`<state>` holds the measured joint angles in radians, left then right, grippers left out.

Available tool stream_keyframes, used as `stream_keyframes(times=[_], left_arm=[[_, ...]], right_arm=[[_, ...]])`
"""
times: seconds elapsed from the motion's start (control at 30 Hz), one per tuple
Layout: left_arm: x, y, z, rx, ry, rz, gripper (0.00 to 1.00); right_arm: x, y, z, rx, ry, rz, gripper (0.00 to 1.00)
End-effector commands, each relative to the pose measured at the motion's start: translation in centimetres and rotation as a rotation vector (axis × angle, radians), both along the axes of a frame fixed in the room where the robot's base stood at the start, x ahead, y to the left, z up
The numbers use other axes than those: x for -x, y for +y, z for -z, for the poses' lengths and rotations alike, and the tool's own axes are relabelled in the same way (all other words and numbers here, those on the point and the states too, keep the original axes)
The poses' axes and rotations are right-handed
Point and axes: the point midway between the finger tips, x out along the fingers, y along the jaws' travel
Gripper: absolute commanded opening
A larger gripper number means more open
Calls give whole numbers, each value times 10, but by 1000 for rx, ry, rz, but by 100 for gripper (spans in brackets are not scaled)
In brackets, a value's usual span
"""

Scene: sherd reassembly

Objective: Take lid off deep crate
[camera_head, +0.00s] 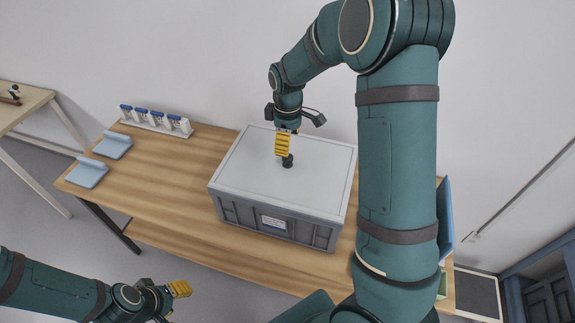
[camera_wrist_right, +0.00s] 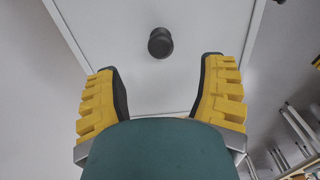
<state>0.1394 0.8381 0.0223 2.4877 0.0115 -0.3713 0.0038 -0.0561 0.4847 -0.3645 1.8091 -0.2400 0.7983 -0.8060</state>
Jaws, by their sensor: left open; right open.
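The deep grey crate (camera_head: 245,218) stands on the wooden table with its flat light-grey lid (camera_head: 245,165) on top. A dark round knob (camera_head: 288,161) sits near the middle of the lid; it also shows in the right wrist view (camera_wrist_right: 160,43). My right gripper (camera_head: 283,145) is over the lid close to the knob. In the wrist view its yellow-padded fingers (camera_wrist_right: 160,85) are apart and empty, and the knob appears beyond the gap between their tips. My left gripper (camera_head: 180,289) is open and empty at the lower left, well away from the crate.
Two light-blue rests (camera_head: 88,172) lie on the left of the table (camera_head: 165,215). A white rack with several blue-topped items (camera_head: 155,122) stands at the back left. A blue panel (camera_head: 446,215) shows at the right, partly behind my right arm. Table left of the crate is clear.

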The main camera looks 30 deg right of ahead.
Motion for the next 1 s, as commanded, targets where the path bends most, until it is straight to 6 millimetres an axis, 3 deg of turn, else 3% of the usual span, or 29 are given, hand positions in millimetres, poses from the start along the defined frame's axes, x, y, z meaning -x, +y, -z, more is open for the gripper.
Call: stream_keyframes(times=[0.1,0.37,0.6,0.97,1.0], left_arm=[[0,0,2,0,0,0,47],[0,0,2,-1,0,0,47],[0,0,4,-1,0,0,47],[0,0,4,-1,0,1,47],[0,0,4,-1,0,1,47]], right_arm=[[0,0,17,0,3,0,70],[0,1,35,0,1,-2,70],[2,1,69,1,2,0,70],[1,1,77,0,-1,-1,70],[1,1,77,0,-1,-1,61]])
